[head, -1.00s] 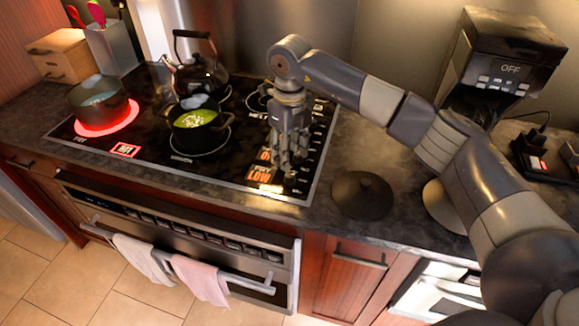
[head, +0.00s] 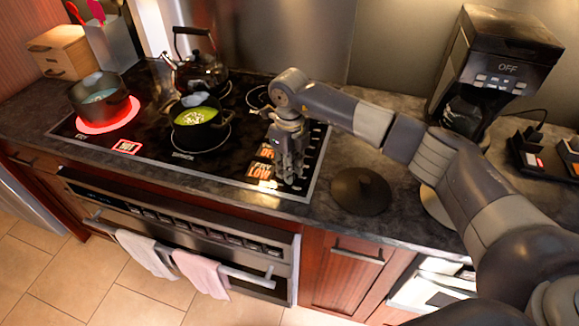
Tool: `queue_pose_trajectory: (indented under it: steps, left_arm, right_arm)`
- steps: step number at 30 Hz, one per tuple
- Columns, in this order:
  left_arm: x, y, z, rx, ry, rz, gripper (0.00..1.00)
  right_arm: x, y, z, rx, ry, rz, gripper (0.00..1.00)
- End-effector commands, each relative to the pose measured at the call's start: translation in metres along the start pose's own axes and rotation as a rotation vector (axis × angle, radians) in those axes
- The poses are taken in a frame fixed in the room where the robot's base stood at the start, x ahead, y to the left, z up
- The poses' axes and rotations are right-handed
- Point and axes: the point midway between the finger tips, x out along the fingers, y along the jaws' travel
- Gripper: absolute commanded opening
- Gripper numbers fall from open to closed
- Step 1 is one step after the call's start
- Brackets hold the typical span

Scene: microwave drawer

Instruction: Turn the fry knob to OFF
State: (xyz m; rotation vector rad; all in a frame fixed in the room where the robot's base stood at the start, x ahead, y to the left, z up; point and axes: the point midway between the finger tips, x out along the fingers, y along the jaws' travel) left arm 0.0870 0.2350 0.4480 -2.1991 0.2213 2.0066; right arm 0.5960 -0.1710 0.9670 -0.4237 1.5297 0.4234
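My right gripper (head: 289,178) points down over the knob strip at the right end of the black cooktop (head: 240,165). It covers most of the knobs, so the fry knob and its setting are hidden. I cannot tell whether the fingers touch a knob or how far apart they are. Lit orange labels (head: 262,171) show just left of the fingers; the lower one seems to read LOW. The front left burner (head: 108,127) glows red under a dark pot (head: 97,97), with a red HOT sign (head: 127,147) near it. My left gripper is not in view.
A pot of green soup (head: 200,122) and a black kettle (head: 200,72) stand on the cooktop. A dark round lid (head: 360,190) lies on the counter right of the gripper. A coffee maker (head: 495,65) stands at the back right. Two towels (head: 200,274) hang on the oven handle.

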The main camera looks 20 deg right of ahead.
Motion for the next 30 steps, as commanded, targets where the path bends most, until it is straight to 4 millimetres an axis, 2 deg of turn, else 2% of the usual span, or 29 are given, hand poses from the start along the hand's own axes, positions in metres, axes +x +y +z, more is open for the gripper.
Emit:
queue_pose_trajectory:
  steps: [8, 14, 30]
  left_arm:
    - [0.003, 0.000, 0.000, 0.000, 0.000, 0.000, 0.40]
    - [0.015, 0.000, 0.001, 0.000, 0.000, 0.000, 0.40]
    - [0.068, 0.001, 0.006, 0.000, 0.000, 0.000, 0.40]
  right_arm:
    - [0.001, 0.000, 0.000, -0.017, -0.002, -0.001, 0.00]
    - [0.002, 0.000, 0.001, -0.094, -0.003, -0.001, 0.00]
    - [0.003, -0.001, 0.001, -0.565, -0.004, -0.003, 0.00]
